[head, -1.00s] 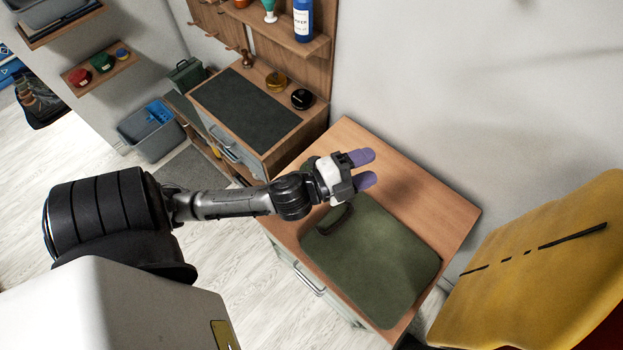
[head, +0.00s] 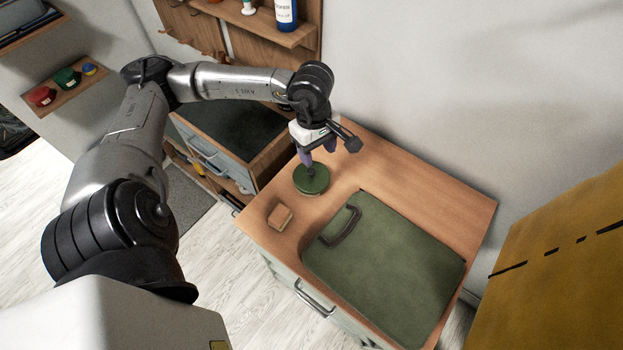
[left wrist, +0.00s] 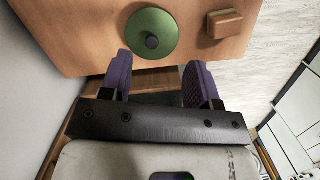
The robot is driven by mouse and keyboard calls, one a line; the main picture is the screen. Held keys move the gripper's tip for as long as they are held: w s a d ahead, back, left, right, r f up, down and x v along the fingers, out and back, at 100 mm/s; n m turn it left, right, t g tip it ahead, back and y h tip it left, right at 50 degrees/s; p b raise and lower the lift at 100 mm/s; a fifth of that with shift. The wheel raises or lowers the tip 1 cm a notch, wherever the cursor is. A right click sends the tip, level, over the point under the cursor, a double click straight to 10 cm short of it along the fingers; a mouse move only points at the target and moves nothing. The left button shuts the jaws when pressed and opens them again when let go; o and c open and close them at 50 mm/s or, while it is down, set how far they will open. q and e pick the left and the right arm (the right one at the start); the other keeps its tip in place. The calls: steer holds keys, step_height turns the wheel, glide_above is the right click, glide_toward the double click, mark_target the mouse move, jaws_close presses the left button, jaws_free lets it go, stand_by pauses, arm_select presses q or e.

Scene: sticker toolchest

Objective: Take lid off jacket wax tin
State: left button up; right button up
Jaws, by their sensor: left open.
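A round green tin (head: 312,181) with a lid and a small dark knob on top stands on the wooden cabinet top (head: 410,185). I take it for the jacket wax tin; its lid is on. It also shows in the left wrist view (left wrist: 165,22), seen from above. My left gripper (head: 318,152) is open and points down, close above the tin. Its purple fingers partly hide the tin's back edge. In the left wrist view the gripper (left wrist: 158,63) is empty, and the knob lies just ahead of and between the fingertips. My right gripper is not in view.
A tan block (head: 280,217) lies near the tin, at the cabinet's left edge. A workbench (head: 225,132) stands behind on the left. A yellow panel (head: 560,275) is at right.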

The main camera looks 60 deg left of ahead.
arm_select(q)
steer(key=a+y, duration=0.1)
steer(key=a, duration=0.2)
glide_above(311, 171)
steer(key=shift+y, duration=0.3)
step_height(311, 171, down, 6)
steer(key=shift+s+d+f+p, duration=0.1)
steer(key=shift+f+p, duration=0.15)
steer(key=shift+p, duration=0.15)
steer(key=shift+f, duration=0.75)
step_height(311, 171, down, 4)
steer(key=shift+f+p, duration=0.25)
steer(key=shift+p, duration=0.6)
steer(key=shift+f, duration=0.4)
steer(key=shift+c, duration=0.4)
steer(key=c, duration=0.9)
